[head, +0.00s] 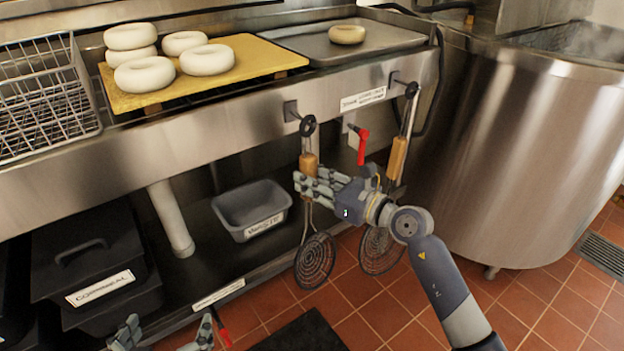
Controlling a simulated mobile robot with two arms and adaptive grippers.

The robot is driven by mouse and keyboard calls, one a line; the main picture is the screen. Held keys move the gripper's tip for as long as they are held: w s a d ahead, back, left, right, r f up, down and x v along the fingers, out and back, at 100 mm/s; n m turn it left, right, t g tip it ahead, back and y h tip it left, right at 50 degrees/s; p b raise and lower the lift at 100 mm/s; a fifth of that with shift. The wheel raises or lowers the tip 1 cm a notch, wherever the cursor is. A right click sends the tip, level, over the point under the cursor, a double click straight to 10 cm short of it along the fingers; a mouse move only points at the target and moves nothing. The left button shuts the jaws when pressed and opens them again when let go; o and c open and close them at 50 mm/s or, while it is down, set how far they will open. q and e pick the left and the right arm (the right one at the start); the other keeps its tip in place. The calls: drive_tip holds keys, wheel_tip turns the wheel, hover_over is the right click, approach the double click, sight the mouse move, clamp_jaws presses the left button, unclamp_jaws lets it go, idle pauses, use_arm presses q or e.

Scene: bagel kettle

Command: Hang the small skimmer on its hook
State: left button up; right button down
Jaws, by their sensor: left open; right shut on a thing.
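The small skimmer (315,262) hangs down with its spiral head low, its wooden handle (308,163) above and a dark ring (308,126) at the top. My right gripper (308,187) is shut on its handle and covers the lower part. The ring is right beside the left hook (290,111) on the counter's front; I cannot tell whether it is over the hook. My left gripper (165,336) is open and empty at the bottom edge, partly cut off.
A second skimmer (397,157) hangs at the right hook (394,79), partly behind my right gripper and arm. A red valve handle (361,146) sits between the hooks. A large steel kettle (530,150) stands at right. A grey bin (252,205) is on the lower shelf.

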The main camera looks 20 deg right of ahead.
drive_tip(key=shift+r, duration=0.1)
drive_tip(key=c, duration=1.2)
unclamp_jaws()
drive_tip(key=shift+c, duration=0.2)
drive_tip(key=f+v, duration=0.1)
drive_tip(key=v, duration=1.1)
drive_tip(key=shift+r, duration=0.45)
